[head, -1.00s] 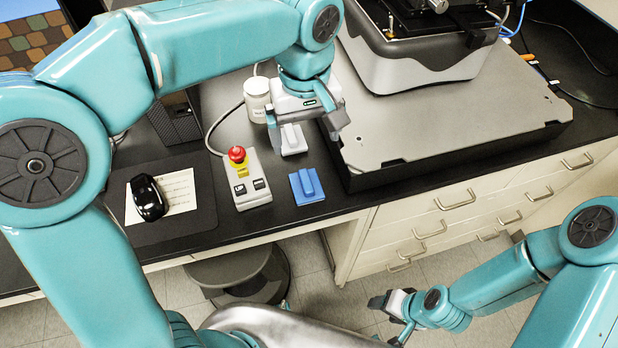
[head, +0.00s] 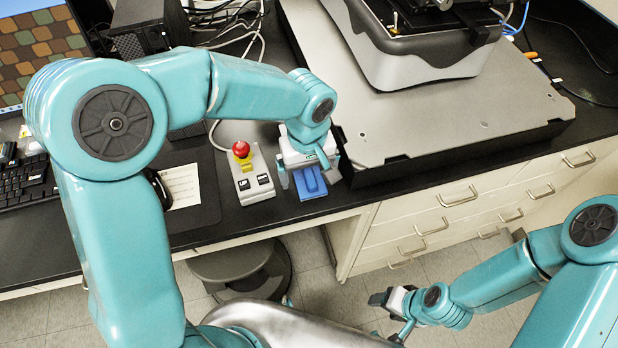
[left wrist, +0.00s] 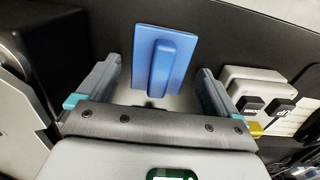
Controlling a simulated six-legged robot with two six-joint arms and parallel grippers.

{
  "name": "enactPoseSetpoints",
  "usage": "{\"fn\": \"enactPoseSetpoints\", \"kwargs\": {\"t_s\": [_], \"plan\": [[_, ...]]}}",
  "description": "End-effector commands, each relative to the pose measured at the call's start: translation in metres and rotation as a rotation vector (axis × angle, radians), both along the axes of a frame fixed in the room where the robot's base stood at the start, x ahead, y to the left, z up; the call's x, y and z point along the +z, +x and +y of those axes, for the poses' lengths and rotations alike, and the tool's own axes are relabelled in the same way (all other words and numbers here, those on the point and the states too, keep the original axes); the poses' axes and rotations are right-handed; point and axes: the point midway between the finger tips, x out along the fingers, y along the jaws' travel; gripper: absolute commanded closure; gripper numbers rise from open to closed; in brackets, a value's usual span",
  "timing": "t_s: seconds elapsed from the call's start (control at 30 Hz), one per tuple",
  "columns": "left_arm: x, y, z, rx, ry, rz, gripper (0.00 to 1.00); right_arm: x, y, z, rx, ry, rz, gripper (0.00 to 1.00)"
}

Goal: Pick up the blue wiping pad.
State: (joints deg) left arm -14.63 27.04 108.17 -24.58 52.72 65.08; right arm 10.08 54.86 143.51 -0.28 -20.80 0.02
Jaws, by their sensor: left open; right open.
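The blue wiping pad (head: 311,184) lies flat on the black bench top near its front edge, with a raised grip bar along its middle. In the left wrist view the pad (left wrist: 143,62) shows just beyond and between the finger ends. My left gripper (head: 305,172) is open and empty over the pad, one finger on each side of it. It also shows in the left wrist view (left wrist: 158,85). I cannot tell its exact height above the pad. My right gripper (head: 392,312) is away at the lower right, in front of the drawers, off the bench.
A control box (head: 250,181) with a red button stands just left of the pad. The profiler's grey base plate (head: 440,110) is close on the right. A mouse mat (head: 196,215) lies further left. A stool (head: 240,268) stands below the bench.

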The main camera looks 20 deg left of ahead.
Motion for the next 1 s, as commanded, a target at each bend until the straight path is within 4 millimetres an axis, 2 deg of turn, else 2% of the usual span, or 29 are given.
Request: {"fn": "enactPoseSetpoints", "kwargs": {"t_s": [0.1,0.13,0.3,0.37,0.4,0.63,0.77,0.87,1.0], "plan": [[0.0,0.0,0.0,0.0,0.0,0.0,0.06,0.0,0.0,0.0,0.0,0.0,0.0,0.41],[0.0,0.0,0.0,0.0,0.0,0.0,0.1,0.0,0.0,0.0,0.0,0.0,0.0,0.41],[0.0,0.0,0.0,0.0,0.0,0.0,0.65,0.0,0.0,0.0,0.0,0.0,0.0,0.41],[0.0,0.0,0.0,0.0,0.0,0.0,0.67,0.0,0.0,0.0,0.0,0.0,0.0,0.41],[0.001,0.0,0.0,0.0,0.0,0.0,0.72,0.0,0.0,0.0,0.0,0.0,0.0,0.41],[0.003,0.0,0.0,0.0,0.0,-0.001,0.72,0.0,0.0,0.0,0.0,0.0,0.0,0.41],[0.013,0.001,0.0,0.0,-0.001,-0.004,0.72,0.0,0.0,0.0,0.0,0.0,0.0,0.41],[0.028,0.001,0.0,0.0,-0.001,-0.006,0.72,0.0,0.0,0.0,0.0,0.0,0.0,0.41],[0.065,0.001,0.0,0.0,-0.002,-0.009,0.72,0.0,0.0,0.0,0.0,0.0,0.0,0.41]]}}
